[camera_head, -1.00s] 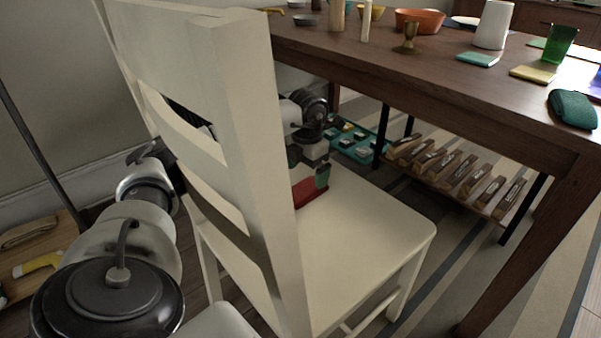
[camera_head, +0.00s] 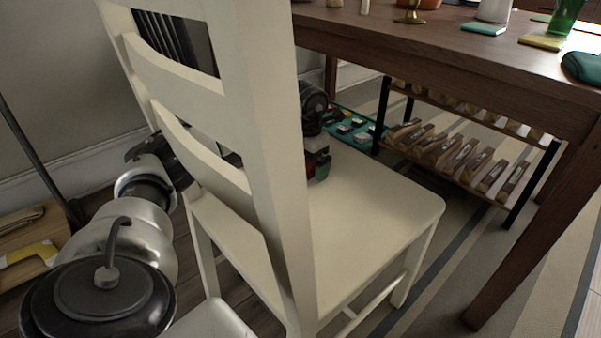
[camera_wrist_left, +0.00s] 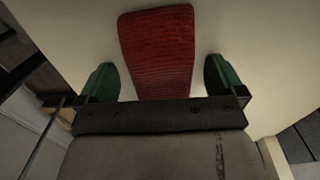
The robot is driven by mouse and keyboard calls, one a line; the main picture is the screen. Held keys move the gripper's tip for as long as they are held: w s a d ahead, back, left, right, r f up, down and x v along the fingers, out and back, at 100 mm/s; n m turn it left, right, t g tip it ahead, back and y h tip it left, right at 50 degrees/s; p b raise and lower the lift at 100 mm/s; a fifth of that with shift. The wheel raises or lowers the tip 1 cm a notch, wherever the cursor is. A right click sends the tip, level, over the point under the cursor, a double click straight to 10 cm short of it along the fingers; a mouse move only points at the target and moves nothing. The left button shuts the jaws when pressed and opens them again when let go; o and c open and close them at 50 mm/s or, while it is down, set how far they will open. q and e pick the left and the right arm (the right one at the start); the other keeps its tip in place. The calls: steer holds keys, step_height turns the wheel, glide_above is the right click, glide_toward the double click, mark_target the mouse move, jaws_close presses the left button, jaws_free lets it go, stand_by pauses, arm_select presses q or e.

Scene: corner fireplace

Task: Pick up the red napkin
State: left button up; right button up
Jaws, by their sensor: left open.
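The red napkin (camera_wrist_left: 158,45) lies on the pale chair seat and fills the middle of the left wrist view. In the head view only a small red sliver (camera_head: 309,165) shows beside the chair back. My left gripper (camera_wrist_left: 160,68) is open, with one green fingertip on each side of the napkin and a gap to it on both sides. In the head view the left gripper (camera_head: 320,167) is low over the seat, partly hidden behind the chair back. Whether the fingers touch the seat is unclear. My right gripper is out of view.
The white chair (camera_head: 375,210) stands between my body and the seat area, its slatted back crossing my left arm. A wooden table (camera_head: 450,60) is close on the right. A rack (camera_head: 455,155) of wooden items stands beneath it. The front of the seat is bare.

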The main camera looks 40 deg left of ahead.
arm_select(q)
steer(key=c, duration=1)
steer(key=shift+r, duration=0.25)
